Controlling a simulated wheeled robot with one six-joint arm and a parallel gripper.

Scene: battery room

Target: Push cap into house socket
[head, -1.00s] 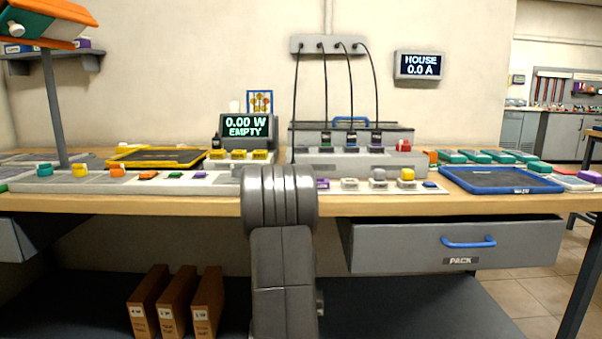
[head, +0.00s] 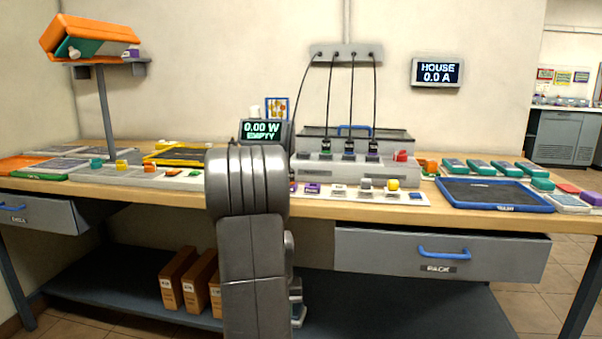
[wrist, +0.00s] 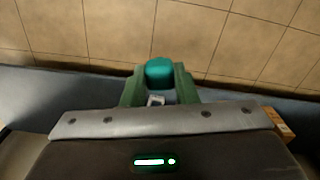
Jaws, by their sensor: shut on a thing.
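My gripper (wrist: 159,80) is shut on a teal, rounded cap (wrist: 159,70), held between its two green fingers in the wrist view. Tiled floor lies beyond the cap there, so it is clear of the bench. In the head view my arm hides most of the gripper and the cap does not show. A HOUSE display (head: 437,72) on the wall reads 0.0 A. A small orange-roofed house shape (head: 90,38) stands on a post at the upper left, with a pale knob on its green underside. I cannot make out a socket marked as the house's.
The wooden bench (head: 330,208) carries a grey charger block (head: 340,172) with several cables, a blue-rimmed tray (head: 495,207) and a yellow-rimmed tray (head: 178,160). The PACK drawer (head: 380,255) protrudes slightly.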

